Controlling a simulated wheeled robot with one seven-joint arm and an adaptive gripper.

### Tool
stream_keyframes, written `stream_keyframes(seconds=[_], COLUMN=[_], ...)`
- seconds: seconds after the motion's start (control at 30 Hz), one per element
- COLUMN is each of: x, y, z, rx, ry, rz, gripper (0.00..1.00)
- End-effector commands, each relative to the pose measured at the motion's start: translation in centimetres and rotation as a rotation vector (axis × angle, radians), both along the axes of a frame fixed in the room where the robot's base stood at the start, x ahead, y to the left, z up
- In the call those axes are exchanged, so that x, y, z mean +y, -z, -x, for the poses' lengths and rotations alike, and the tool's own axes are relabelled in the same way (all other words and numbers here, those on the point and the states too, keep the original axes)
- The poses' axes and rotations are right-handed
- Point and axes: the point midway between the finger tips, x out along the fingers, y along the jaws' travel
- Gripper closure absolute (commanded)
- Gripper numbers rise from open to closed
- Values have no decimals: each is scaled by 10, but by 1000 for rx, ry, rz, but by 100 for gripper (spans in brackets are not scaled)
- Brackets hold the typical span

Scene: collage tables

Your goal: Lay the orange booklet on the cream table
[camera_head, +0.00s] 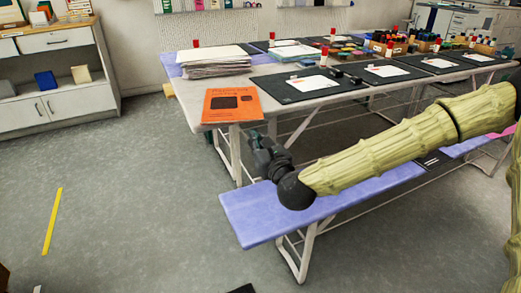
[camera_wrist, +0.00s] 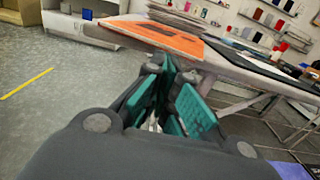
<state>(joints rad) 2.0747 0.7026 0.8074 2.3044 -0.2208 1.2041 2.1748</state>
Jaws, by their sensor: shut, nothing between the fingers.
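In the wrist view the booklet (camera_wrist: 160,37) lies on the table top, beyond and above my fingers. My gripper (camera_head: 268,150) is below and just to the right of the booklet, at the table's near edge and apart from the booklet. In the wrist view my gripper (camera_wrist: 172,110) shows its teal finger pads close together with nothing held between them.
A purple bench (camera_head: 350,188) runs along the table's near side, under my arm. Black mats (camera_head: 300,95) with white sheets and a stack of papers (camera_head: 214,66) cover much of the table. A cabinet (camera_head: 55,85) stands at left; the floor between is clear apart from a yellow strip (camera_head: 52,222).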

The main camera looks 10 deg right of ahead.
Motion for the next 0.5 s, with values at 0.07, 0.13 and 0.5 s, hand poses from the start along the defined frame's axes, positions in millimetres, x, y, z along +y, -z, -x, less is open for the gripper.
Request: stream_keyframes(seconds=[0.07,0.13,0.5], x=[5,8,21], y=[1,2,1], z=[-13,-24,-64], rx=[-2,-1,0], ry=[0,0,0], rz=[3,3,2], gripper=[100,100,100])
